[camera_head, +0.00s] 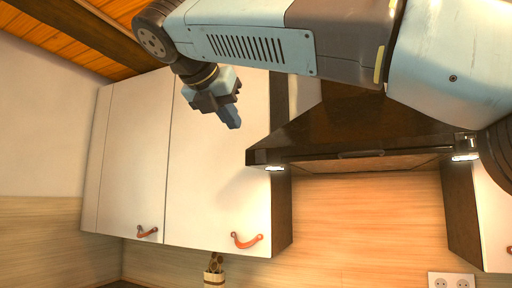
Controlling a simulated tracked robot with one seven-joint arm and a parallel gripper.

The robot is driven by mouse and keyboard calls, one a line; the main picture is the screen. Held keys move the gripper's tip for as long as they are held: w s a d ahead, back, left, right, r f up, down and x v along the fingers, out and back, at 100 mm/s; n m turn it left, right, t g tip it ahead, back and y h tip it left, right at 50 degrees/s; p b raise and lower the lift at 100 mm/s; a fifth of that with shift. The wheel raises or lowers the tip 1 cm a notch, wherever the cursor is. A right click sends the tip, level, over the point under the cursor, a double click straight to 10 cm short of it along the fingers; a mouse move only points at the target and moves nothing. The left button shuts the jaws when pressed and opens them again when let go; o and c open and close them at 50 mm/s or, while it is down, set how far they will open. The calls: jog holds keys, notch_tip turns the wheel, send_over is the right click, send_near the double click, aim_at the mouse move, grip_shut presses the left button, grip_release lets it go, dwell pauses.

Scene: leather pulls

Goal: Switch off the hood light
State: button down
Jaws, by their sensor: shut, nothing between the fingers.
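The dark range hood (345,125) hangs at the right of centre, below and behind my arm. Its light is on: a bright lamp (275,168) glows at the left end of its underside and another (465,157) at the right end. A slim handle-like strip (362,154) shows on the hood's front edge. I cannot make out a light switch for certain. My gripper (232,118) is shut and empty, in front of the white cabinet door, to the left of and slightly above the hood's left corner, apart from it. My arm hides the hood's upper part.
White wall cabinets (130,160) with leather pulls (246,241) fill the left. Another cabinet (490,220) stands at the right edge. A utensil holder (214,277) is at the bottom, and a socket (451,281) is at lower right. The wood backsplash under the hood is clear.

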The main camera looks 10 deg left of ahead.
send_near(261, 153)
notch_tip(261, 153, down, 4)
jog(key=w, duration=0.2)
jog(key=shift+w+d+r, duration=0.2)
jog(key=shift+w+d, duration=0.15)
jog(key=shift+w, duration=0.2)
jog(key=shift+w+d+r, duration=0.2)
jog(key=shift+w+d, duration=0.1)
jog(key=shift+w, duration=0.3)
jog(key=shift+w+d+r, duration=0.1)
jog(key=shift+w+d, duration=0.05)
jog(key=shift+w, duration=0.45)
jog(key=shift+w+d, duration=0.15)
jog(key=shift+d, duration=0.05)
jog(key=shift+a, duration=0.15)
jog(key=shift+r, duration=0.15)
